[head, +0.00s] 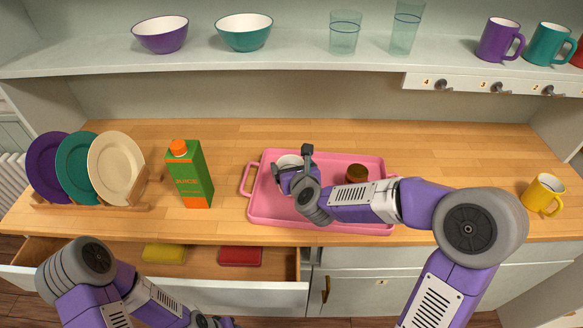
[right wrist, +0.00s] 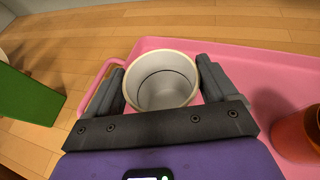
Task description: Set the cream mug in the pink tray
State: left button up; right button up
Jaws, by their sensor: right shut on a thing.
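The cream mug (head: 289,160) is upright between the fingers of my right gripper (head: 292,168), over the left part of the pink tray (head: 270,214). In the right wrist view the mug (right wrist: 162,82) shows its open, empty top, with a finger on each side and the tray (right wrist: 235,60) below and behind. My right gripper (right wrist: 162,88) is shut on it. I cannot tell whether the mug's base touches the tray. My left arm reaches in at the lower left of the head view, and its fingers are cut off by the bottom edge.
A green juice carton (head: 188,175) and a plate rack (head: 90,205) stand left; a yellow mug (head: 543,195) stands right. An open drawer (head: 285,262) holds a yellow and a red item. A shelf (head: 300,62) overhangs behind.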

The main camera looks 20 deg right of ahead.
jog(key=shift+f+b, duration=0.15)
jog(key=shift+b, duration=0.15)
jog(key=o, duration=1.4)
jog(key=shift+o, duration=0.2)
jog(key=shift+s+r+p, duration=0.2)
jog(key=shift+r+p, duration=0.15)
jog(key=shift+p, duration=0.05)
jog(key=p+v, duration=0.1)
jog(key=v, duration=1)
jog(key=shift+s, duration=0.3)
